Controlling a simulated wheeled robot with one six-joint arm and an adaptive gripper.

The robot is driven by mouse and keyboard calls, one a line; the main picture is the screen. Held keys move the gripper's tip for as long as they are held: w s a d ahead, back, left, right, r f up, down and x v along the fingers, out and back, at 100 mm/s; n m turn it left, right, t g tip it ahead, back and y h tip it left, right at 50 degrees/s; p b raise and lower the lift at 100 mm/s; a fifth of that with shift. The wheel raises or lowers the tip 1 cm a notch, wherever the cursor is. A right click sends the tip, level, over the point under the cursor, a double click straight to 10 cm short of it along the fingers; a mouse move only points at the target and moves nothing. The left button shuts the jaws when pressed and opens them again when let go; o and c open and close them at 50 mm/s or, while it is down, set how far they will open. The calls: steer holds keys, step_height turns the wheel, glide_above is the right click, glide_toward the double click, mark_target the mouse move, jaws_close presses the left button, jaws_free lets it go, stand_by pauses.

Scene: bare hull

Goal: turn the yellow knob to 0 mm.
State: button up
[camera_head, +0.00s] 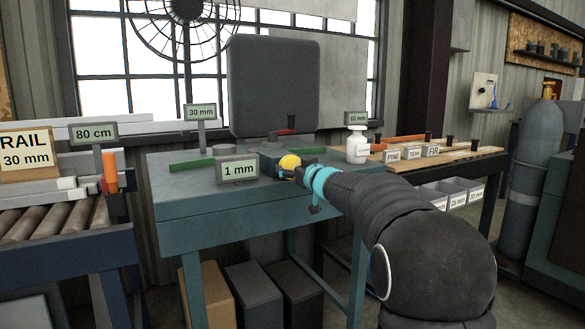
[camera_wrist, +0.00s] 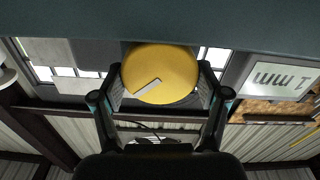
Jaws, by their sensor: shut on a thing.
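The yellow knob (camera_head: 290,161) sits on the teal workbench (camera_head: 215,197), to the right of a small sign (camera_head: 238,169) reading 1 mm. In the wrist view the knob (camera_wrist: 165,72) is a round yellow disc with a pale grey pointer mark near its lower left. My gripper (camera_head: 299,174) reaches it from the front right. In the wrist view my gripper's two fingers (camera_wrist: 160,90) stand on either side of the knob and are shut on it. The sign shows upside down at the right of the wrist view (camera_wrist: 280,78).
A white bottle (camera_head: 357,147) stands on the bench to the right of my gripper. Signs reading 30 mm (camera_head: 201,112) and 60 mm (camera_head: 356,118) stand behind. A large dark grey block (camera_head: 274,85) rises behind the knob. A roller rack (camera_head: 60,210) is at the left.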

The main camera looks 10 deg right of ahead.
steer(key=shift+a+n, duration=0.1)
steer(key=shift+n, duration=2)
steer(key=o, duration=1.2)
steer(key=shift+c, duration=0.2)
steer(key=shift+s, duration=0.1)
steer(key=v, duration=1.2)
